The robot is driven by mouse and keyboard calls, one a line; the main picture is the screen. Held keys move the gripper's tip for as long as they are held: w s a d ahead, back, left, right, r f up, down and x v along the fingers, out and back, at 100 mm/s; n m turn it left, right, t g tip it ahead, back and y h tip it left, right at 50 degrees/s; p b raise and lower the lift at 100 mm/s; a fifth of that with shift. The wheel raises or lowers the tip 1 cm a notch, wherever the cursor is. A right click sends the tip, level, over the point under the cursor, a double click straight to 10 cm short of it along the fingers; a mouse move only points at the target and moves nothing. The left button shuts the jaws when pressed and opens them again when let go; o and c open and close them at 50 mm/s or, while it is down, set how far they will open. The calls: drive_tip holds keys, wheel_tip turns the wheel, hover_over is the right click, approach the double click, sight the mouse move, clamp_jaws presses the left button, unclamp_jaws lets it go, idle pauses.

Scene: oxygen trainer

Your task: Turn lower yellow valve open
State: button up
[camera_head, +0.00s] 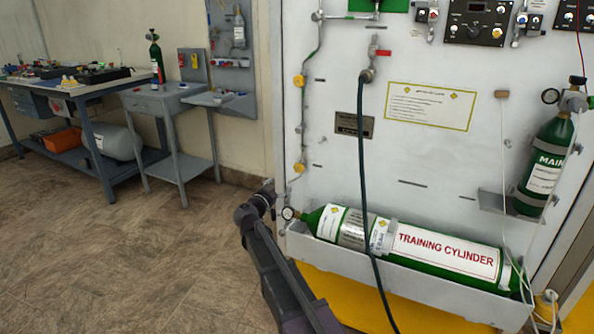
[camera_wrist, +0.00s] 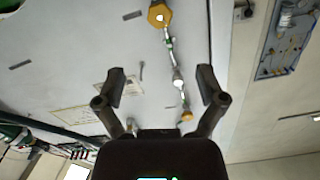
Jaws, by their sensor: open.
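The lower yellow valve (camera_head: 300,167) sits on the thin vertical pipe at the left of the white panel. In the wrist view, which is upside down, it is the large yellow knob (camera_wrist: 160,15) at the top edge, beyond the fingertips and apart from them. The upper yellow valve (camera_head: 299,80) is on the same pipe; it shows smaller in the wrist view (camera_wrist: 186,115), between the fingers. My gripper (camera_wrist: 160,73) is open and empty. In the head view my dark arm reaches the panel's lower left edge, and the fingers cannot be made out.
A green training cylinder (camera_head: 440,250) lies in a tray below the valves, with a gauge (camera_head: 288,213) at its left end close to my arm. A dark hose (camera_head: 362,160) hangs down the panel. A grey side table (camera_head: 165,98) stands at left; the floor before it is clear.

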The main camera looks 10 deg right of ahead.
sight(298, 168)
drive_tip(key=x, duration=1.3)
drive_tip(key=shift+w+d, duration=0.15)
drive_tip(key=shift+w, duration=0.05)
drive_tip(key=c, duration=1.1)
